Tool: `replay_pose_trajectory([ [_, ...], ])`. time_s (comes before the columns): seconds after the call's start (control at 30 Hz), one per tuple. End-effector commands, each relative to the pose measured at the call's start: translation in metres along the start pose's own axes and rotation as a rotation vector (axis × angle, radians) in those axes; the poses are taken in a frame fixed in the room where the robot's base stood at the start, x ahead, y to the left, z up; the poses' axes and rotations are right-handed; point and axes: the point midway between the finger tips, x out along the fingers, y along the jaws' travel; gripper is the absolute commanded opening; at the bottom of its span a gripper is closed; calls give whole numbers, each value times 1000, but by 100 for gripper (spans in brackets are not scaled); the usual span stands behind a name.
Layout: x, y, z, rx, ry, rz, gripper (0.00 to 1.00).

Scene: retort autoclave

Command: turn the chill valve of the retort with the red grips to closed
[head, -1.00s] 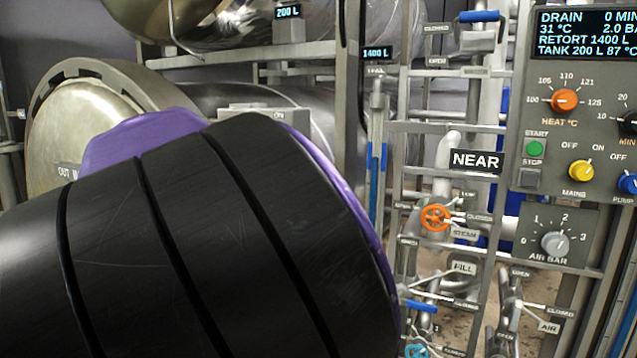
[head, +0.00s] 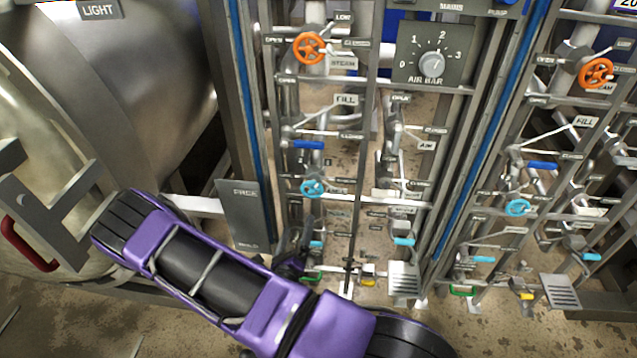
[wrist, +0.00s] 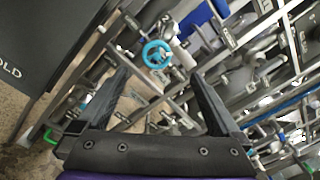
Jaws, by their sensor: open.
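A red grip (head: 28,245) shows on the retort (head: 150,70) at the left of the head view. A light-blue handwheel (head: 313,188) sits low on the pipe rack beside this retort; its label is too small to read, so I cannot confirm it is the chill valve. In the wrist view the light-blue handwheel (wrist: 157,54) lies beyond and between my fingertips, apart from them. My gripper (wrist: 160,75) is open and empty. In the head view my gripper (head: 298,266) is small and dark, below the handwheel; its fingers are hard to make out.
An orange steam handwheel (head: 310,48) and a blue fill lever (head: 307,144) sit above. Light-blue levers (head: 403,241) and a yellow handle (head: 368,282) are lower. A dark plate (head: 243,215) stands left of the rack. A similar rack at right has another light-blue wheel (head: 518,207).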

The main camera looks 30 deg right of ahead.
Motion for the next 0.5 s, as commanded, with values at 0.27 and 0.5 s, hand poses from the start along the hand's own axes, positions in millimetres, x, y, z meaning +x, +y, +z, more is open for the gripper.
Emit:
replay_pose_trajectory([
  [0.27,1,2,-16,-32,-12,38,100],
  [0.5,49,3,-16,-31,-12,35,100],
])
